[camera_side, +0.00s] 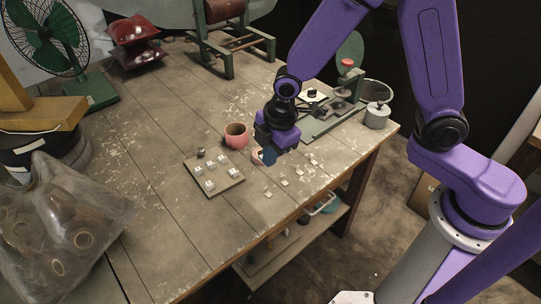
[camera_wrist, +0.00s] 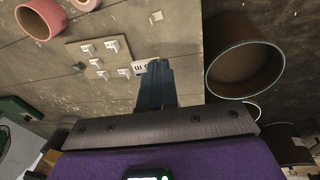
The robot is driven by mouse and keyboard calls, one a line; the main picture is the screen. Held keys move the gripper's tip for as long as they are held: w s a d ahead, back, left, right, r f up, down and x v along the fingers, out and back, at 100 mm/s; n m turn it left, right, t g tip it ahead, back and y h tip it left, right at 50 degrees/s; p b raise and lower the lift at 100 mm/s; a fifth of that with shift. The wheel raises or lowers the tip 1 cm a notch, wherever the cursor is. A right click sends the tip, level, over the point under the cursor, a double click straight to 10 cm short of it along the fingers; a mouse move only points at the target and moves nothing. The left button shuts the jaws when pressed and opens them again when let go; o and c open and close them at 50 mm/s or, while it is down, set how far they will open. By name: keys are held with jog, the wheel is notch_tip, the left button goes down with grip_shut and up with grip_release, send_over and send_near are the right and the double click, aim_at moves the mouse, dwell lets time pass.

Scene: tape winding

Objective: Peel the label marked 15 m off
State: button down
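My gripper (camera_side: 268,155) hangs above the bench near its front edge, to the right of a small wooden board (camera_side: 225,185). In the wrist view its dark blue fingers (camera_wrist: 154,68) are together. A white label (camera_wrist: 140,66) with dark print sticks out at the fingertips, looking larger and nearer than the others, and seems held there. Its print is partly covered, so I cannot read the full marking. The board also shows in the wrist view (camera_wrist: 82,66), bearing several small white labelled pieces (camera_wrist: 112,46).
A pink pot (camera_side: 236,136) stands behind the board. A pinkish roll (camera_side: 257,158) lies beside my gripper. A bench machine (camera_side: 325,115) and grey canister (camera_side: 377,116) stand at right.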

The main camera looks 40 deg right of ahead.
jog(key=shift+r, duration=1.4)
